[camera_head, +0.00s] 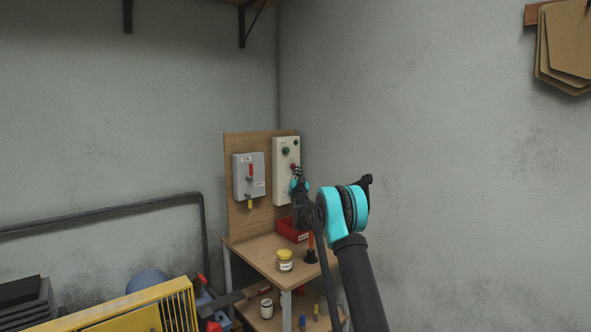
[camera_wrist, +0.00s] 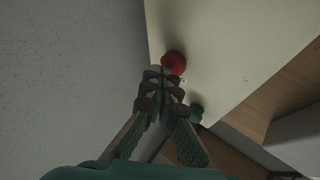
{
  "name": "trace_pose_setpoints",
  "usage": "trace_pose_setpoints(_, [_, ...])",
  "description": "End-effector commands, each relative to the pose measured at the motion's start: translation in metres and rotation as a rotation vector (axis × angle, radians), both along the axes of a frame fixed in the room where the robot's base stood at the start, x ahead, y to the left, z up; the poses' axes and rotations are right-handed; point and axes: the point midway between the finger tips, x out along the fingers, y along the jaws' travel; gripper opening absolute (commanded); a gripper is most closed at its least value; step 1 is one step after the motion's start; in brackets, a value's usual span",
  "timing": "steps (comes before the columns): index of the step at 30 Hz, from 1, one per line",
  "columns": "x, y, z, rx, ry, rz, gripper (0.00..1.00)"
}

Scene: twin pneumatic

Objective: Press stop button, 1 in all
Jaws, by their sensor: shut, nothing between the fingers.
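A white control box (camera_head: 281,190) is fixed to the wooden backboard, right of a grey switch box. A red round button (camera_wrist: 174,62) sticks out of its pale face in the wrist view; it is small in the head view, partly behind my fingertips. My gripper (camera_wrist: 158,76) is shut and empty, its fingertips at the button's lower left edge in the wrist view. I cannot tell whether they touch it. My gripper also shows at the box in the head view (camera_head: 297,172). A small green part (camera_wrist: 196,113) is on the box to the right of my fingers.
The grey switch box (camera_head: 243,177) with a red lever hangs to the left. Below are a wooden bench (camera_head: 262,250), a red bin (camera_head: 290,231) and a yellow-lidded jar (camera_head: 285,261). A yellow rack (camera_head: 130,311) stands at the lower left. The right wall is bare beside my arm.

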Motion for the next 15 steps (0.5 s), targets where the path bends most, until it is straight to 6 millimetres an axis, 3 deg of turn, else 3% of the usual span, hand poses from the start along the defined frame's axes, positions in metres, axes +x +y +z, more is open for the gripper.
trace_pose_setpoints(15, [-0.013,-0.010,0.000,-0.001,0.000,0.000,0.00])
